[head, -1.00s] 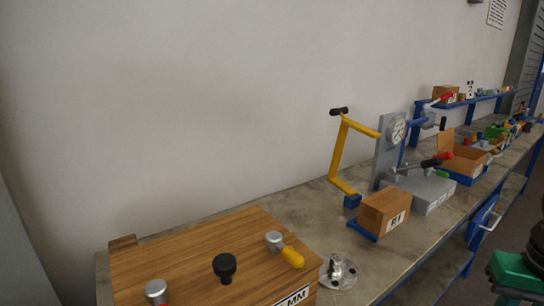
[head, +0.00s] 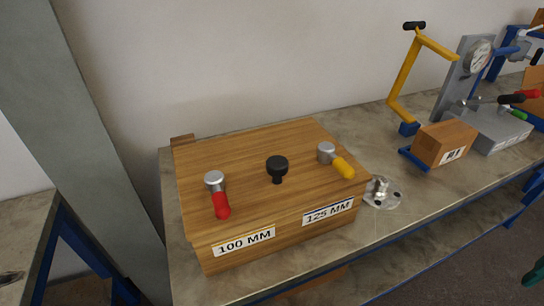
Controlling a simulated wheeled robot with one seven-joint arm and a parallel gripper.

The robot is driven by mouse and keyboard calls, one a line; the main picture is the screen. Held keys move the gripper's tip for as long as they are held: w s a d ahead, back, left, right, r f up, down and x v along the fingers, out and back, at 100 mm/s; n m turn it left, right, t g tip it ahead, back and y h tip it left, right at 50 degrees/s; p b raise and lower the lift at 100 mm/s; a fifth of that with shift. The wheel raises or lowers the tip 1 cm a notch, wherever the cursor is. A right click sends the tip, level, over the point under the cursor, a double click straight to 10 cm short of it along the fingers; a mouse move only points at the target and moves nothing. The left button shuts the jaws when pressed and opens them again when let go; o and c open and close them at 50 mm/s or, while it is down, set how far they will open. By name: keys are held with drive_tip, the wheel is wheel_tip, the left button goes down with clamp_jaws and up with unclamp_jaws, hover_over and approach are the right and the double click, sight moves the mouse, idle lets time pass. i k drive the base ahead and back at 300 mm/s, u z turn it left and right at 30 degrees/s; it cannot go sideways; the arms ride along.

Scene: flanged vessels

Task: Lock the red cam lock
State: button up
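The red cam lock (head: 218,196) is on top of a wooden box (head: 240,155), near its front left, above the 100 MM label. It has a silver round head and a red handle pointing toward the box's front edge. A second cam lock with a yellow handle (head: 337,161) is at the right, above the 125 MM label. A black knob (head: 277,168) stands between them on the lid. My gripper does not show in the head view.
The box sits on a grey worktop (head: 400,220). A metal flange (head: 382,192) lies right of it. Further right are a small labelled wooden block (head: 440,143), a yellow bent arm (head: 408,80) and a grey gauge stand (head: 462,75). A grey post (head: 105,130) rises left of the box.

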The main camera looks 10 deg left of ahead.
sight(214, 181)
drive_tip(key=u, duration=0.7)
drive_tip(key=k, duration=0.55)
drive_tip(key=u, duration=0.45)
